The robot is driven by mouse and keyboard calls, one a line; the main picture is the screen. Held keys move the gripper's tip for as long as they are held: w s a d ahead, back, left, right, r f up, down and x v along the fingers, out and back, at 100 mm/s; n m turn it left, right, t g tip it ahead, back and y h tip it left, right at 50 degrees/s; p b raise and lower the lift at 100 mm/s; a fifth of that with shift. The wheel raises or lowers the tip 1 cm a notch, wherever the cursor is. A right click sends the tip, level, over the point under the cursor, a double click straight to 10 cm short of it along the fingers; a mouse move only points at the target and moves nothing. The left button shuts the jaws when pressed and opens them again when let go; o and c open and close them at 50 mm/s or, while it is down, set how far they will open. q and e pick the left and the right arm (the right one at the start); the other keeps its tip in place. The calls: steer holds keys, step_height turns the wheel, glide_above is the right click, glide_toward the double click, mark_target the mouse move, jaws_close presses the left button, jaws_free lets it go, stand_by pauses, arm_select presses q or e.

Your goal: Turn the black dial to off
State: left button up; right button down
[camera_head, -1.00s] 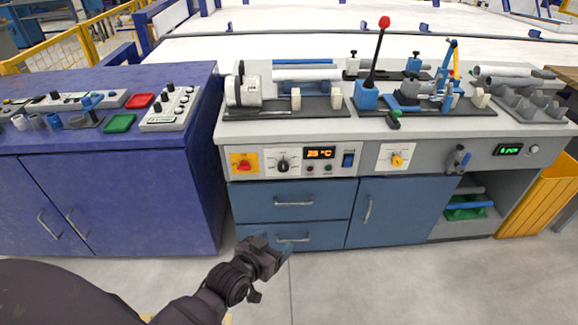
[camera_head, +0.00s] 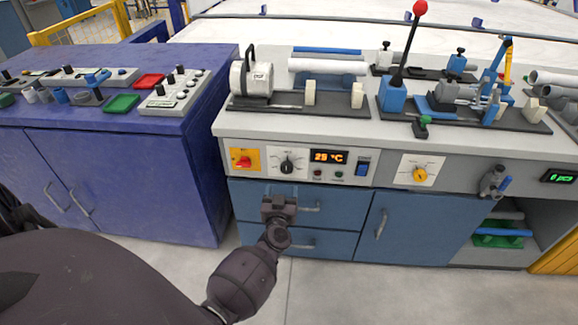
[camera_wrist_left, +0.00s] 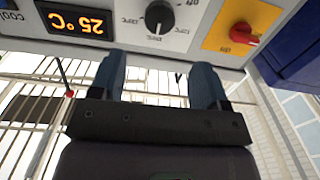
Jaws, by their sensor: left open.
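The black dial (camera_head: 287,167) sits on a white plate on the workbench's front panel, between the red switch and the temperature display. It also shows in the left wrist view (camera_wrist_left: 160,16), upside down, with temperature marks around it. My left gripper (camera_head: 280,192) is just below the dial in the head view, in front of the upper blue drawer. In the left wrist view its two blue fingers (camera_wrist_left: 158,72) are apart and empty, pointing toward the panel and not touching the dial. My right gripper is not in view.
A red switch on a yellow plate (camera_head: 244,158) is left of the dial. A display reading 25 °C (camera_head: 328,157) and a blue rocker switch (camera_head: 362,167) are on its right. Drawer handles (camera_head: 310,209) stick out below. A blue cabinet (camera_head: 150,180) stands at the left.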

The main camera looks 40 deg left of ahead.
mark_target(286, 169)
arm_select(q)
steer(key=b+x, duration=0.1)
steer(key=x, duration=0.3)
steer(key=b+x, duration=0.1)
steer(key=x, duration=0.4)
steer(key=shift+w+a+f+b, duration=0.1)
steer(key=shift+w+f+b, duration=0.15)
steer(key=shift+w+b, duration=0.1)
steer(key=shift+w+a+r, duration=0.15)
steer(key=shift+w+a, duration=0.15)
steer(key=shift+w, duration=0.15)
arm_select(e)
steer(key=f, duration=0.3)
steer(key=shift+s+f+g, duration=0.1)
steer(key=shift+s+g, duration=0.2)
arm_select(q)
steer(key=shift+c, duration=0.3)
steer(key=c, duration=0.8)
steer(key=shift+c, duration=0.2)
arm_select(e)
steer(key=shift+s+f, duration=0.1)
